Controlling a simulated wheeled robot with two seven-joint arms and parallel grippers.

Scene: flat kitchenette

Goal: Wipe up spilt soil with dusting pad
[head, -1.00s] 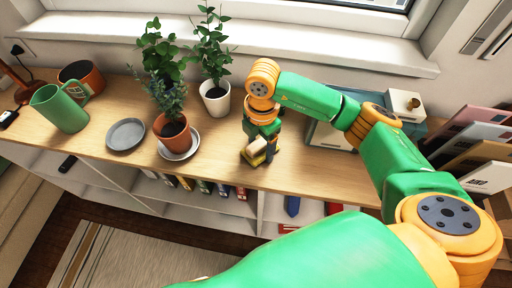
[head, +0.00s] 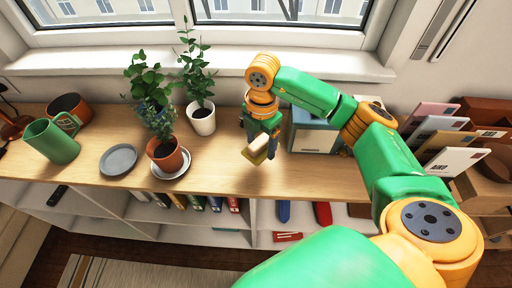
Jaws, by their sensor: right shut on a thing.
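My right gripper (head: 259,146) points down over the wooden shelf top, right of the plants. It is shut on a pale yellow dusting pad (head: 257,152), held in its fingers; I cannot tell whether the pad touches the wood. The spilt soil cannot be made out on the wood; the gripper and arm hide part of the surface. My left gripper is not in view.
A terracotta-potted plant (head: 165,155) on a white saucer, a white-potted plant (head: 201,119), a grey saucer (head: 118,160) and a green jug (head: 51,142) stand to the left. A box (head: 312,137) and a letter rack with envelopes (head: 455,160) stand right.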

